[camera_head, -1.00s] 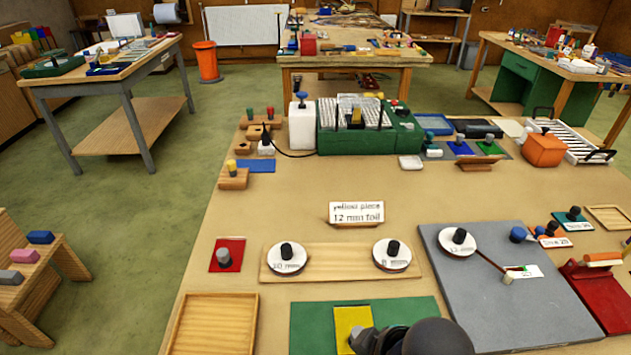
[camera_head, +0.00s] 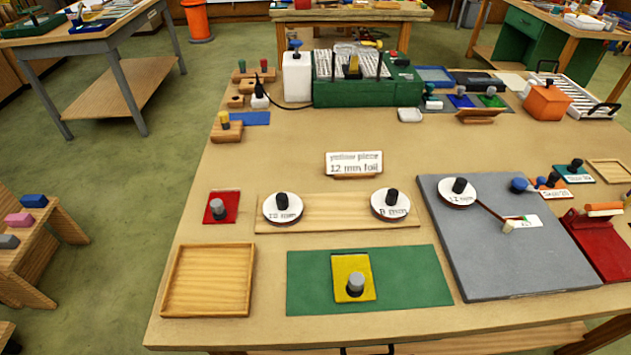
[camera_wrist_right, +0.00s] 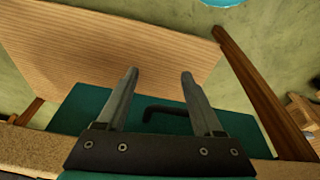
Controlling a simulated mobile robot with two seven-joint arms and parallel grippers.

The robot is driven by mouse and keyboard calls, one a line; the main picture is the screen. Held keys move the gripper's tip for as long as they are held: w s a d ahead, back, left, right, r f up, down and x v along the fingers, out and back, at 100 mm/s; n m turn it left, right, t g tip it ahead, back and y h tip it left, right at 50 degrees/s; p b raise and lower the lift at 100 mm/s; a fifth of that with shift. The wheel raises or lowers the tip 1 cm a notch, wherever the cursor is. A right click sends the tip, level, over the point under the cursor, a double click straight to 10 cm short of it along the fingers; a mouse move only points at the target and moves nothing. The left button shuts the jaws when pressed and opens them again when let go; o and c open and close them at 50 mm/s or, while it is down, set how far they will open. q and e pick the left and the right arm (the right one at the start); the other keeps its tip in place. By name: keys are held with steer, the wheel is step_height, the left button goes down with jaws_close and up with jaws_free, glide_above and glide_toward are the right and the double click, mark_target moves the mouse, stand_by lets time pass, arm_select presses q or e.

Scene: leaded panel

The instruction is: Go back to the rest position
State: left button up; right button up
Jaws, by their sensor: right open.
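My right gripper (camera_wrist_right: 160,88) is open and empty in the right wrist view, its two fingers apart over a dark green surface with a black handle (camera_wrist_right: 165,110). Neither gripper shows in the head view. A yellow piece (camera_head: 352,272) with a grey knob lies on the green mat (camera_head: 415,280) at the front of the table. A sign (camera_head: 354,163) behind reads "yellow piece 12 mm foil". A red piece (camera_head: 230,200) with a grey knob lies to the left.
The wooden board (camera_head: 340,213) bears two foil rolls. A third roll (camera_head: 457,191) sits on the grey pad (camera_head: 500,260). An empty wooden tray (camera_head: 208,280) is at front left. A green machine (camera_head: 365,93) stands at the back. The table's front edge (camera_head: 250,338) is clear.

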steer(key=s+d+f+b, duration=0.1)
steer(key=s+f+b, duration=0.1)
steer(key=s+f, duration=0.3)
steer(key=s+d+f+g+b, duration=0.1)
steer(key=s+f+b, duration=0.2)
steer(key=f, duration=1.1)
steer(key=s+d+f+b, duration=0.1)
steer(key=s+f+b, duration=0.1)
steer(key=s+f, duration=0.7)
steer(key=shift+f+g+b, duration=0.3)
steer(key=shift+f+g, duration=0.1)
steer(key=shift+f, duration=0.1)
steer(key=shift+s, duration=0.1)
